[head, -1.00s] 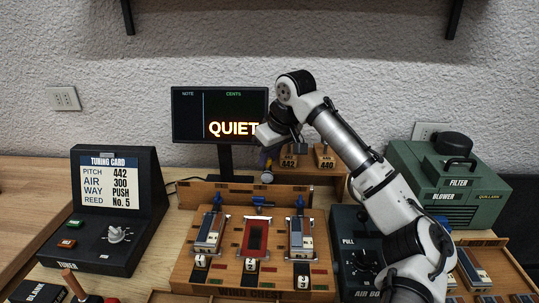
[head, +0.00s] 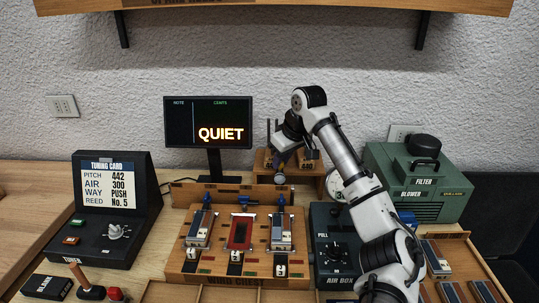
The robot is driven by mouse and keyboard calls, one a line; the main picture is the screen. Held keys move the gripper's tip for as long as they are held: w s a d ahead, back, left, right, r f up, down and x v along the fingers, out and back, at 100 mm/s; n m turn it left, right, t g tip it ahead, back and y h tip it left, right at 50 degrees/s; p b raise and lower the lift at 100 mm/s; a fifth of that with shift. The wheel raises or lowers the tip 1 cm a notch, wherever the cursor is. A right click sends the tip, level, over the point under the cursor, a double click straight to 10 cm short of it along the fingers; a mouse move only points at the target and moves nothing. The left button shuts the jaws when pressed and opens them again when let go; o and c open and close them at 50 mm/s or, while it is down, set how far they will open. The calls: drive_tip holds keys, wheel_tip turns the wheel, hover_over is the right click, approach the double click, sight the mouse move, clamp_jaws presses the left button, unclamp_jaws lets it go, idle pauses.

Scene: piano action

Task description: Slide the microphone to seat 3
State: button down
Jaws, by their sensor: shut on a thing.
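The microphone (head: 279,178), with a round silver head, is above the back edge of the wind chest (head: 180,266). It lines up roughly with seat 3 (head: 281,232), the rightmost of the three seats. My gripper (head: 284,160) reaches down from behind and above and is shut on the microphone's upper part. The fingers are small and partly hidden at this distance. Seat 1 (head: 199,229) and seat 3 hold grey reed plates. Whether the microphone is exactly centred on seat 3 is hard to tell.
The display (head: 209,121) reads QUIET. Wooden blocks with tuning forks (head: 312,165) stand just behind my gripper. The air box (head: 336,254) is right of the chest, and the green blower (head: 417,181) stands behind it. The tuning card (head: 109,185) stands at left.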

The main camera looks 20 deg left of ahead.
drive_tip(key=shift+w+d+r, duration=0.15)
drive_tip(key=shift+w+d, duration=0.05)
drive_tip(key=shift+d, duration=0.25)
drive_tip(key=c, duration=1.3)
unclamp_jaws()
drive_tip(key=shift+d, duration=0.2)
drive_tip(key=shift+o, duration=0.2)
drive_tip(key=shift+a, duration=0.1)
drive_tip(key=b+v, duration=0.2)
drive_tip(key=v, duration=1.1)
drive_tip(key=shift+r, duration=0.3)
drive_tip(key=shift+s, duration=0.1)
